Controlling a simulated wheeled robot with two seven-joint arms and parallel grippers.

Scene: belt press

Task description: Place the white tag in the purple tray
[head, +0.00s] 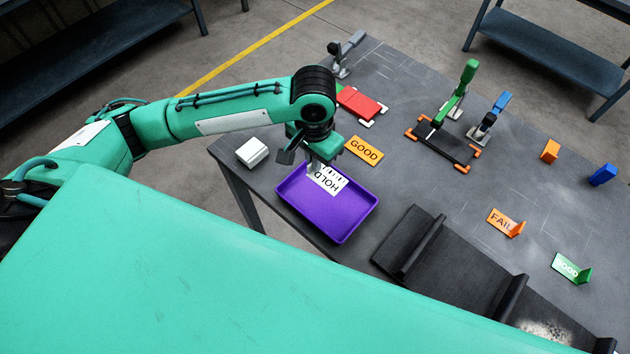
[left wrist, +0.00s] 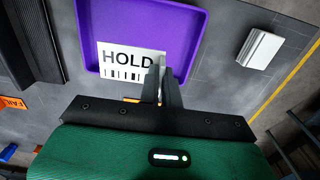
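The white tag (head: 328,181) reads HOLD and has a barcode; it also shows in the left wrist view (left wrist: 128,62). My left gripper (head: 314,168) points down over the back-left part of the purple tray (head: 345,222). In the left wrist view its two fingers (left wrist: 161,78) are close together at the tag's edge, with the tag between their tips. The tag is within the outline of the tray (left wrist: 185,20). I cannot tell whether it touches the tray floor. My right gripper is in neither view.
A white block (head: 252,152) stands left of the tray, near the table edge. An orange GOOD tag (head: 363,151) lies behind the tray. A dark belt (head: 450,270) is to the right. A red plate (head: 358,104) and clamps stand farther back.

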